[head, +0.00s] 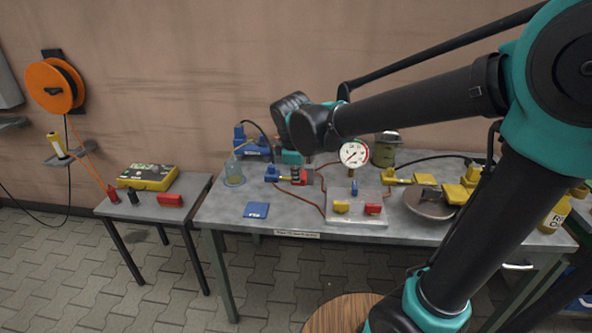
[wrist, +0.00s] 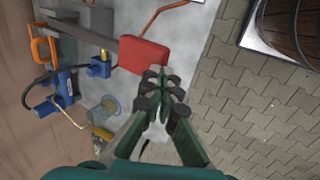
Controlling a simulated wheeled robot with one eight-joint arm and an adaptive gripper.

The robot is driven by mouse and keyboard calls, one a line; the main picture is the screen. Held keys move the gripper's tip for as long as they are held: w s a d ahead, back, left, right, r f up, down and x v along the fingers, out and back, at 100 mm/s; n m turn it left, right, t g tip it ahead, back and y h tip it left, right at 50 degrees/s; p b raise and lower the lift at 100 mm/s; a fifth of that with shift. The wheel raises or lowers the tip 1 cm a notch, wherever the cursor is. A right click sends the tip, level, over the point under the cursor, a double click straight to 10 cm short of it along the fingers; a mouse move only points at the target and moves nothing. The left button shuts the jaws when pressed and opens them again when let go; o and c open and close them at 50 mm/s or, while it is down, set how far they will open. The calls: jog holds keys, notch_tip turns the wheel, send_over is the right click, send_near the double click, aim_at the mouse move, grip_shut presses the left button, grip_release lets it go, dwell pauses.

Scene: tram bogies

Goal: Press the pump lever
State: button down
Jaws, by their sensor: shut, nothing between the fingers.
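In the wrist view a grey lever bar (wrist: 112,43) ends in a broad red pad (wrist: 144,57); I take this for the pump lever. My gripper (wrist: 159,80) is shut and empty, its green fingers with dark pads meeting at the lower right edge of the red pad. The fingertips overlap that edge in the picture; I cannot tell whether they touch it or are above it. In the head view my wrist is over the left half of the workbench (head: 225,205), and my fingers are not clearly visible there. A small red part (head: 299,176) shows below my wrist.
Blue fittings (wrist: 100,66), an orange handle (wrist: 45,44) and a glass jar (wrist: 106,108) lie left of my gripper in the wrist view. A pressure gauge (head: 354,153) stands right of my wrist.

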jog(key=shift+v, duration=1.35)
dwell(0.6)
